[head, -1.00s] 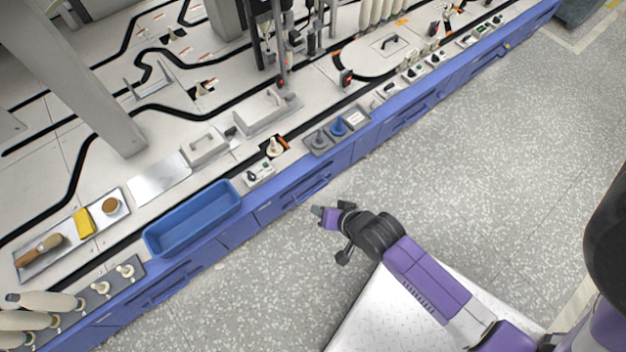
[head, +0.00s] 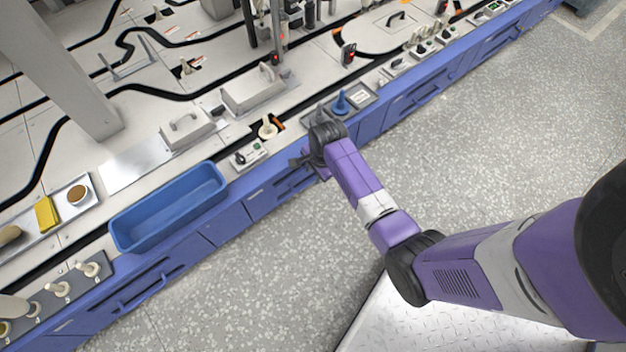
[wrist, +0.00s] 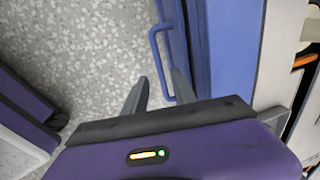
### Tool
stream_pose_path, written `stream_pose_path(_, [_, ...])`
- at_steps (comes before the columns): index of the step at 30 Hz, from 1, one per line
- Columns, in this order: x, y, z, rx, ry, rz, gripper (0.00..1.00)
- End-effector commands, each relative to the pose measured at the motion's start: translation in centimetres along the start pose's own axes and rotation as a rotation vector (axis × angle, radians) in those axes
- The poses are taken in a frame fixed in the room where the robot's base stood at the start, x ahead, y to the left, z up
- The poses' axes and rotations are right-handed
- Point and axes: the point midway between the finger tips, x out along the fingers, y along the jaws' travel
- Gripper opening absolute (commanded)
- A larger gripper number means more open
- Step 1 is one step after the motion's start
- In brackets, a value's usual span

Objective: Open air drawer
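My gripper (wrist: 157,92) is open, its two fingers apart, in front of a blue drawer with a bar handle. In the wrist view the blue bar handle (wrist: 155,52) runs down between the fingertips, and its near end lies close to the right finger. I cannot tell whether they touch. The drawer front (head: 262,201) looks flush with the blue cabinet in the head view, where my wrist hides part of the handle. No readable label shows which drawer is the air drawer.
A blue bin (head: 170,208) sits at the bench edge left of my gripper. A switch box (head: 250,156) and a blue knob (head: 341,103) stand on the bench above the drawers. The speckled floor (head: 480,130) in front is clear.

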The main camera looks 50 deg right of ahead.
Motion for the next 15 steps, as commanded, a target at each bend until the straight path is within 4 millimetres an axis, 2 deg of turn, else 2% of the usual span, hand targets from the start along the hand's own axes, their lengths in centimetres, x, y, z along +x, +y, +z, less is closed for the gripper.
stream_pose_path(1, [1.4, 0.1, 0.0, 0.000, 0.000, 0.002, 0.33])
stream_pose_path(6, [3.4, 0.1, 0.0, -0.001, 0.000, 0.000, 0.33])
stream_pose_path(15, [4.2, 0.0, 0.0, -0.002, 0.001, -0.002, 0.33])
